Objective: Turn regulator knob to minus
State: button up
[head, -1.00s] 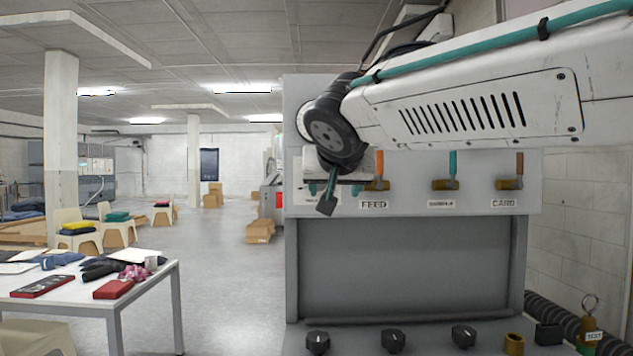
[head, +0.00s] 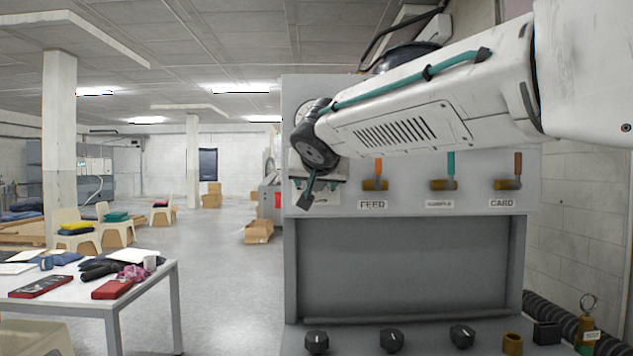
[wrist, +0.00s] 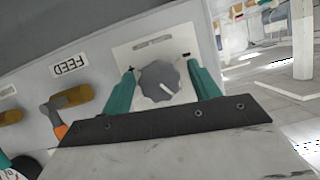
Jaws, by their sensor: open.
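The regulator knob (wrist: 160,82) is grey with a scalloped rim and a white pointer line. It sits on a pale plate (wrist: 129,54) in the wrist view. My gripper (wrist: 161,70) is open, with one teal finger on each side of the knob. I cannot tell whether either finger touches it. Small dark marks show on the plate near both fingertips; the right one looks like a short bar. In the head view my gripper (head: 307,192) is at the panel's left end, and my arm hides the knob.
Valves with orange, teal and brown handles stand right of the knob in the head view, above labels including FEED (head: 372,204) and CARD (head: 501,203). Several black knobs (head: 391,341) line the lower ledge. A cluttered white table (head: 150,284) stands left, with open floor between.

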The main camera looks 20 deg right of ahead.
jog(key=c, duration=1)
jog(key=n+h, duration=0.2)
jog(key=n, duration=0.1)
jog(key=shift+a+g, duration=0.1)
jog(key=shift+g, duration=0.2)
jog(key=n+h, duration=0.2)
jog(key=n, duration=0.2)
jog(key=shift+f+h, duration=0.1)
jog(key=shift+h, duration=0.3)
jog(key=n+h, duration=0.2)
jog(key=n, duration=0.2)
jog(key=shift+n, duration=0.3)
jog(key=shift+f+n+t+h, duration=0.1)
jog(key=shift+n+t+h, duration=0.6)
jog(key=shift+n, duration=1.3)
